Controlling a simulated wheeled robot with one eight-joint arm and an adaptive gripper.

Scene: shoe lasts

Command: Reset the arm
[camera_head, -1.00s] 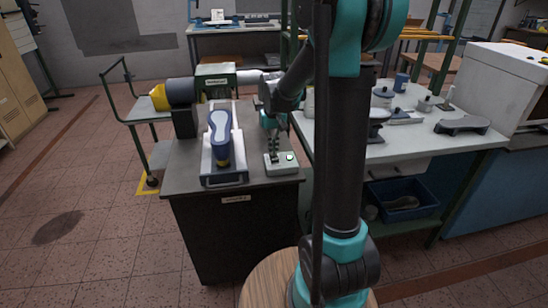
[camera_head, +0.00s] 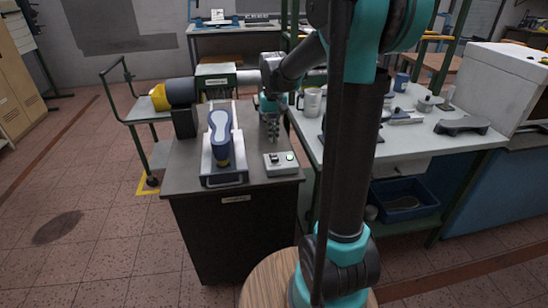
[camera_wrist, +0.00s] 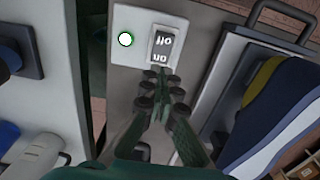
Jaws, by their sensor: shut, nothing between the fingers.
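My gripper (camera_head: 274,130) is shut and empty. In the head view it hangs above the dark bench top (camera_head: 183,163), behind the switch box. In the wrist view the closed fingertips (camera_wrist: 162,82) point towards the on/off rocker switch (camera_wrist: 163,45) of the pale switch box, apparently apart from it. The switch box (camera_head: 282,170) sits at the front right of the bench, with a lit white button ringed in green (camera_wrist: 125,39). My arm reaches from the right foreground over to the bench.
A blue and white shoe last (camera_head: 221,132) lies on a metal fixture left of the switch box. On the right, a white table (camera_head: 432,140) holds a mug (camera_head: 312,102) and several tools. A blue crate (camera_head: 402,203) is below.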

